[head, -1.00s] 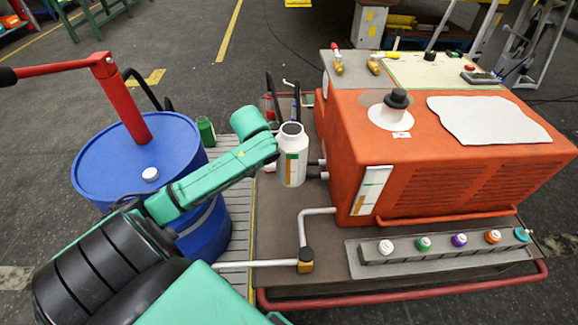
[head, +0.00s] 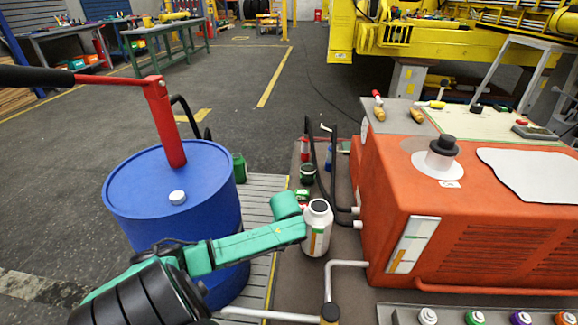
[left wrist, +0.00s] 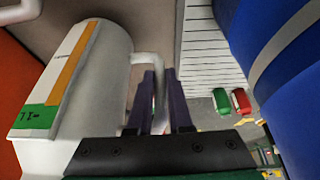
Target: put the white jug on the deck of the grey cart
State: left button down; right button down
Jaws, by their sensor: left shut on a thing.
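The white jug (head: 316,232) is upright, with a dark opening on top and a green and orange label, over the brownish-grey cart deck (head: 297,272). It is left of the orange machine. In the left wrist view the jug (left wrist: 95,75) fills the left side, its handle (left wrist: 149,60) toward the middle. My left gripper (left wrist: 160,82) is shut on that handle, one dark finger on each side. In the head view my green arm reaches the jug from the left and hides the fingers. Whether the jug's base touches the deck cannot be told. My right gripper is not in view.
The orange machine (head: 475,235) takes up the deck's right part. White pipes (head: 347,264) and black hoses (head: 333,165) are close to the jug. A blue drum (head: 165,215) with a red lever stands left on grey slats (head: 262,190). Small containers (head: 307,174) stand behind the jug.

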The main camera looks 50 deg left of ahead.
pick_arm(q)
notch_tip(320, 180, down, 2)
jog(key=shift+w+f, duration=0.1)
jog(key=c, duration=1.2)
grip_release()
jog(key=shift+f, duration=0.15)
jog(key=shift+c, duration=0.2)
jog(key=o, duration=0.4)
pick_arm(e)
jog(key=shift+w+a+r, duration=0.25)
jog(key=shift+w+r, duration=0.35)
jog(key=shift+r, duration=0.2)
pick_arm(q)
jog(key=p+v, duration=0.4)
jog(key=v, duration=0.8)
jog(key=shift+s, duration=0.2)
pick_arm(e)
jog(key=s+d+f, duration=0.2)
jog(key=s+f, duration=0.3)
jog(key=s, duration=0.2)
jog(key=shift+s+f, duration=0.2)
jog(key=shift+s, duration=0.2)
